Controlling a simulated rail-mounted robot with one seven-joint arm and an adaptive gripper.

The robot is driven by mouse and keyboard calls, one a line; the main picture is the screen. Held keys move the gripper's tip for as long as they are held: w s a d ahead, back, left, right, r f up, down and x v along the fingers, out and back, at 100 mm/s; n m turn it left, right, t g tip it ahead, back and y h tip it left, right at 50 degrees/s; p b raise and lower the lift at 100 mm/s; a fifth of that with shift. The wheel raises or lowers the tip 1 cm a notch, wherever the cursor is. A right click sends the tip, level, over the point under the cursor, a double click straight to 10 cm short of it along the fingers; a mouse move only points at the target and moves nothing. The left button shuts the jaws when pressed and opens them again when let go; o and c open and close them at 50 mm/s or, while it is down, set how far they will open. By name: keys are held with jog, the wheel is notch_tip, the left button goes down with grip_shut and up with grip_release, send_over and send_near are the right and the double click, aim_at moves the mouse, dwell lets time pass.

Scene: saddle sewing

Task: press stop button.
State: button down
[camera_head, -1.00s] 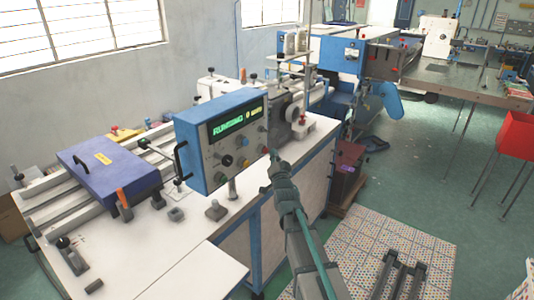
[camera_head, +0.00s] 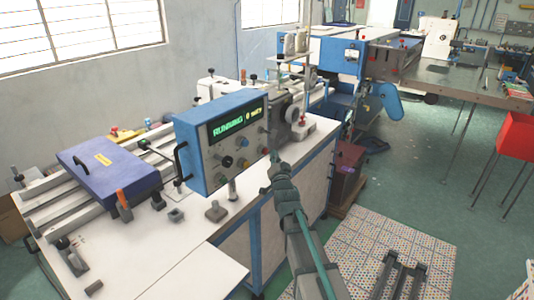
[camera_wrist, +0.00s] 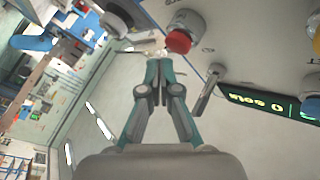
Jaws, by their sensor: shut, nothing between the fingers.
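The blue-edged control box (camera_head: 222,143) stands on the white machine table, its grey front facing me. Its display (camera_head: 236,122) glows with green text that reads RUNNING, with yellow text beside it. Knobs and coloured buttons sit below the display. In the wrist view a red round button (camera_wrist: 179,41) stands out from the grey panel, just beyond and to the right of my fingertips. My gripper (camera_wrist: 160,57) is shut and empty, pointing at the panel. In the head view my gripper (camera_head: 273,158) is at the box's lower right edge. I cannot tell whether it touches the button.
A metal toggle lever (camera_wrist: 208,88) sticks out of the panel right of my fingers. A blue flat case (camera_head: 108,170) lies on rails at the left. A sewing machine part (camera_head: 290,112) stands behind the box. The floor at the right is mostly open.

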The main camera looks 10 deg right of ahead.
jog(key=shift+w, duration=0.1)
jog(key=shift+w+a+b, duration=0.2)
jog(key=shift+a+b, duration=0.1)
jog(key=shift+w+a, duration=0.35)
dwell(1.2)
jog(key=shift+s+d+f+b, duration=0.15)
jog(key=shift+s+b, duration=0.05)
jog(key=shift+b, duration=0.25)
jog(key=shift+s+d+b, duration=0.45)
jog(key=shift+d+b, duration=0.05)
jog(key=shift+b, duration=0.5)
jog(key=shift+d, duration=0.1)
